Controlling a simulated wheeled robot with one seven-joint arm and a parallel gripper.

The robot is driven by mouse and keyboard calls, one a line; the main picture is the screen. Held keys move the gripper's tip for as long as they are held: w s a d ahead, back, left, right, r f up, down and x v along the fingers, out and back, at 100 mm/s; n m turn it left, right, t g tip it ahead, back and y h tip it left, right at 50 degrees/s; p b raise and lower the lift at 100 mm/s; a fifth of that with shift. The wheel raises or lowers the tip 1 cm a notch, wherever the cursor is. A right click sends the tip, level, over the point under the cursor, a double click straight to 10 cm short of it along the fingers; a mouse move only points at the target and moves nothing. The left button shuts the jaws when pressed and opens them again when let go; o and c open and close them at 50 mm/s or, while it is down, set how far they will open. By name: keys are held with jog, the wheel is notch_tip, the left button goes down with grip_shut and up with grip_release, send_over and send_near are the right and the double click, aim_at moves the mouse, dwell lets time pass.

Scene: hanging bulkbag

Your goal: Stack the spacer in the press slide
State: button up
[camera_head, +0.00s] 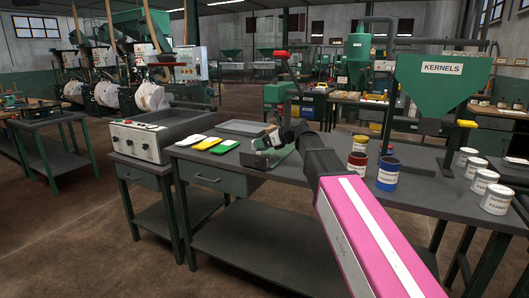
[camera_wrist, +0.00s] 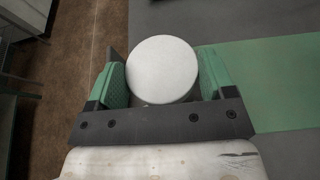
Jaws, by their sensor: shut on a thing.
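My gripper (camera_wrist: 162,85) is shut on a round, pale grey-white disc, which looks like the spacer (camera_wrist: 162,69). The disc sits between the two green finger pads, its flat face toward the wrist camera. In the head view my gripper (camera_head: 268,143) is over the near edge of the workbench, and the disc cannot be made out there. A low green-and-grey piece (camera_head: 270,160) lies right by my gripper; I cannot tell whether it is the press slide. A flat green surface (camera_wrist: 280,85) shows right of the gripper in the wrist view.
The workbench (camera_head: 235,168) holds white, yellow and green scoops (camera_head: 208,144) and a grey tray (camera_head: 243,127) to the left. Several paint-like cans (camera_head: 388,174) stand to the right, near a green KERNELS hopper (camera_head: 441,80). Brown floor lies below the bench edge.

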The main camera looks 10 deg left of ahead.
jog(key=shift+s+d+f, duration=0.1)
jog(key=shift+d+f, duration=0.15)
jog(key=shift+f, duration=1.85)
jog(key=shift+f, duration=0.2)
jog(key=o, duration=1.1)
jog(key=shift+f, duration=0.1)
jog(key=shift+r, duration=0.3)
jog(key=v, duration=1.2)
